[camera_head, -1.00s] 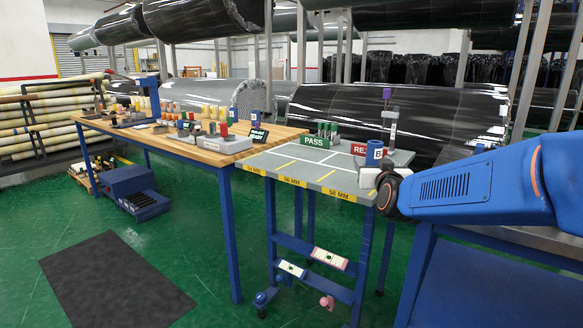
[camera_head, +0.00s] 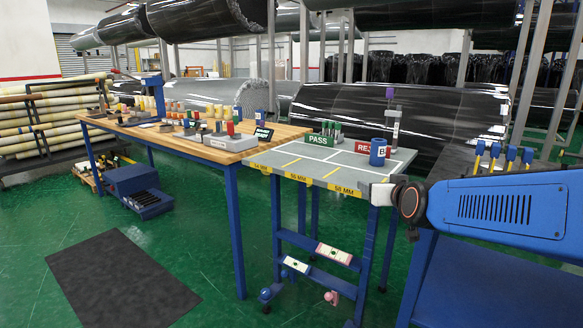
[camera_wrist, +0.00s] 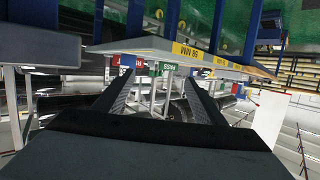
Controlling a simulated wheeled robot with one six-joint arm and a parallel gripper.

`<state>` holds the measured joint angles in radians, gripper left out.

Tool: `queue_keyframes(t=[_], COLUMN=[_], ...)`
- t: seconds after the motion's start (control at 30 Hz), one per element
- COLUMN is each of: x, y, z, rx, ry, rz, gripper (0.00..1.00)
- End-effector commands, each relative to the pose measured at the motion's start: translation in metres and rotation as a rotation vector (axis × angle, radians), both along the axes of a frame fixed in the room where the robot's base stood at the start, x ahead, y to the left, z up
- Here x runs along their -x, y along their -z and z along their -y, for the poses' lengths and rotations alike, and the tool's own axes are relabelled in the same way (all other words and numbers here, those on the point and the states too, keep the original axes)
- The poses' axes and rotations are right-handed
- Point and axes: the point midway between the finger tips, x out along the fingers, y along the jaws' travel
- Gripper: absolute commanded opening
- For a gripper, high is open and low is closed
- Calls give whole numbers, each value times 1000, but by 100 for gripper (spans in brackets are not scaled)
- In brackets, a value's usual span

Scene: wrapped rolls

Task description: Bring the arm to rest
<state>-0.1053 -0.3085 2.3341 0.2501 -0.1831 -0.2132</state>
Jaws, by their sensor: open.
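My blue arm (camera_head: 500,207) reaches in from the right in the head view, with its dark round wrist joint beside the front right corner of the grey table (camera_head: 345,172). Only a pale part of my gripper (camera_head: 383,193) shows past the wrist there. In the wrist view, my gripper (camera_wrist: 155,90) has its two dark fingers spread wide with nothing between them. The table, the green PASS sign (camera_wrist: 167,68) and the red sign (camera_wrist: 128,61) appear upside down beyond the fingers.
A blue cup marked B (camera_head: 378,153) stands on the grey table, near the red sign (camera_head: 362,148) and PASS sign (camera_head: 320,140). Several blue-topped items (camera_head: 495,152) stand behind my arm. A wooden bench (camera_head: 215,150) is left.

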Motion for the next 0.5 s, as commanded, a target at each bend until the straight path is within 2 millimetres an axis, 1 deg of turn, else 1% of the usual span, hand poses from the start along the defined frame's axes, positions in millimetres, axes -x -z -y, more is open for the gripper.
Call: queue_keyframes(t=[0.03,0.07,0.17,0.2,0.27,0.3,0.37,0.4,0.47,0.5], x=[15,25,64,81,107,125,153,172,201,221], y=[5,10,29,38,51,60,73,83,96,104], z=[1,2,5,6,8,11,15,17,22,25], rx=[0,0,0,3,4,7,11,14,18,22], ry=[-7,-14,-31,-36,-41,-43,-41,-40,-33,-29], rz=[-36,-64,-174,-221,-291,-338,-409,-458,-529,-576], gripper=[64,64,64,64,64,64,64,64,64,64])
